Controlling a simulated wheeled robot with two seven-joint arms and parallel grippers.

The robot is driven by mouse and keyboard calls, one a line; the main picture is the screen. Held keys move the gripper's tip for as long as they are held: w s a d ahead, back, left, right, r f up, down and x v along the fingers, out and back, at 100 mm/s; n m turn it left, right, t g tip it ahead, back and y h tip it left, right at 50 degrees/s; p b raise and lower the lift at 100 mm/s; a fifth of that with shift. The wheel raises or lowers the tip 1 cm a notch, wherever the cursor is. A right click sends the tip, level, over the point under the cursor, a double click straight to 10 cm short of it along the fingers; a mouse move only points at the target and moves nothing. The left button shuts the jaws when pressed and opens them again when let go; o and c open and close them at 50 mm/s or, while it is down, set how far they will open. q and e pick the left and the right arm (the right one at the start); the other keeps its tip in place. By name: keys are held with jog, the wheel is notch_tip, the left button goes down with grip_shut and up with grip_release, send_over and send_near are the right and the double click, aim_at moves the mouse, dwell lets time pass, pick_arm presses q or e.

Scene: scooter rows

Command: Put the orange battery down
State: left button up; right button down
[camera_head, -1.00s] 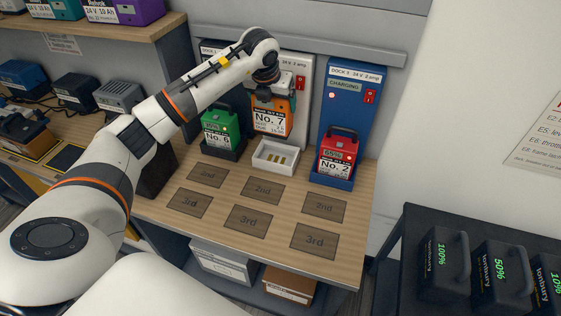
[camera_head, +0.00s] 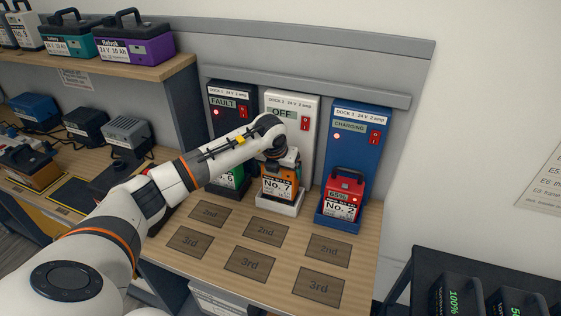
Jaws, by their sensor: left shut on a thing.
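The orange battery (camera_head: 278,186), marked No. 7, sits low at the white cradle (camera_head: 279,205) of the middle dock. Whether it is fully seated I cannot tell. My left gripper (camera_head: 279,160) is above it, shut on its top, and my wrist partly hides the battery's upper part. The middle white dock (camera_head: 291,122) reads OFF. My right gripper is not in view.
The green No. 6 battery (camera_head: 232,177) stands left at Dock 1 (camera_head: 229,100), which reads FAULT. The red No. 2 battery (camera_head: 343,195) stands right in blue Dock 3 (camera_head: 355,130). Marked squares such as 2nd (camera_head: 266,230) lie empty in front.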

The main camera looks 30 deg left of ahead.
pick_arm(q)
notch_tip(320, 180, down, 2)
jog(key=shift+w, duration=0.1)
jog(key=o, duration=1.7)
jog(key=shift+f, duration=0.15)
jog(key=shift+o, duration=0.2)
jog(key=shift+s, duration=0.2)
jog(key=b+v, duration=0.2)
jog(key=v, duration=1)
jog(key=shift+d, duration=0.1)
